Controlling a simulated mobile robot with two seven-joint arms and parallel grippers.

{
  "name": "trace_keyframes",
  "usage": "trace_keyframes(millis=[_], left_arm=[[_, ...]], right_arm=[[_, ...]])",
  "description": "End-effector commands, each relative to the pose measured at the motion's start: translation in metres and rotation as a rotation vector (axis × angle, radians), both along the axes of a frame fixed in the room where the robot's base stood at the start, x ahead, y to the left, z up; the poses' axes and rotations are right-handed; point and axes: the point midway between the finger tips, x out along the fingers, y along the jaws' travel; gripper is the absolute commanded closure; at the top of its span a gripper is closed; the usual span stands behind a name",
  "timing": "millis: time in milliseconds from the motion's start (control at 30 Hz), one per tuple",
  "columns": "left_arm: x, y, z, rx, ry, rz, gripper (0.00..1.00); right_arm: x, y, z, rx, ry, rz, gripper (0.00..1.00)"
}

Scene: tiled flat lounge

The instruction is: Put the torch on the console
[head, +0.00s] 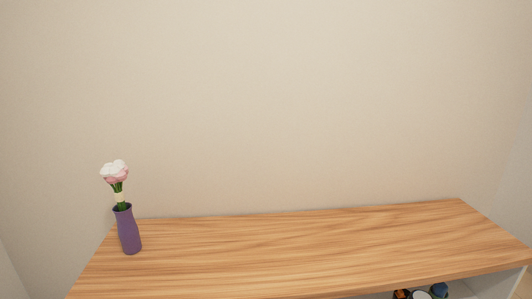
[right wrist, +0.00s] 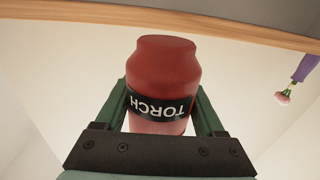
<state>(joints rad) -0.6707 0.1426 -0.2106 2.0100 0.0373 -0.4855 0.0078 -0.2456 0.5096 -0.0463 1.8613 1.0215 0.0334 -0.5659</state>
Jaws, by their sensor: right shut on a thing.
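The torch (right wrist: 164,70) is a red, jar-shaped thing with a black band lettered "TORCH". In the right wrist view it sits between the two green fingers of my right gripper (right wrist: 163,108), which is shut on it. The console (head: 300,245) has a wood-grain top and fills the lower part of the head view. Its wooden edge (right wrist: 120,14) also shows along the top of the right wrist view, beyond the torch. Neither gripper shows in the head view, and my left gripper is not seen.
A purple vase (head: 128,230) with pink and white flowers (head: 115,172) stands at the left end of the console top. The middle and right of the top are clear. Several small items (head: 420,294) show below the front edge at right. A plain wall (head: 290,100) rises behind.

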Motion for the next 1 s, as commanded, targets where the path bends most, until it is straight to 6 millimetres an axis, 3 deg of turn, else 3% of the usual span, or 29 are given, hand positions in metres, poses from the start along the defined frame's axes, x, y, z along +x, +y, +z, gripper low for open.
trace_keyframes(millis=[33, 100, 300, 400, 600, 1000], left_arm=[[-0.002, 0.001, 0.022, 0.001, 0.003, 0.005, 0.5], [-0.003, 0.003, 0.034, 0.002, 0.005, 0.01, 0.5], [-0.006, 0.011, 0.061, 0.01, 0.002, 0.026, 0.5], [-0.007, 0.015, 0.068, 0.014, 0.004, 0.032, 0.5], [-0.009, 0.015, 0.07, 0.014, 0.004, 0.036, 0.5], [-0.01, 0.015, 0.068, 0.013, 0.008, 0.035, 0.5]], right_arm=[[-0.015, 0.011, 0.034, -0.004, 0.001, 0.039, 0.96], [-0.033, 0.027, 0.062, -0.004, 0.004, 0.092, 0.96], [-0.081, 0.07, 0.13, 0.004, 0.014, 0.235, 0.96], [-0.099, 0.087, 0.152, 0.01, 0.02, 0.287, 0.96], [-0.115, 0.101, 0.17, 0.015, 0.025, 0.335, 0.96], [-0.116, 0.102, 0.17, 0.018, 0.023, 0.339, 0.96]])
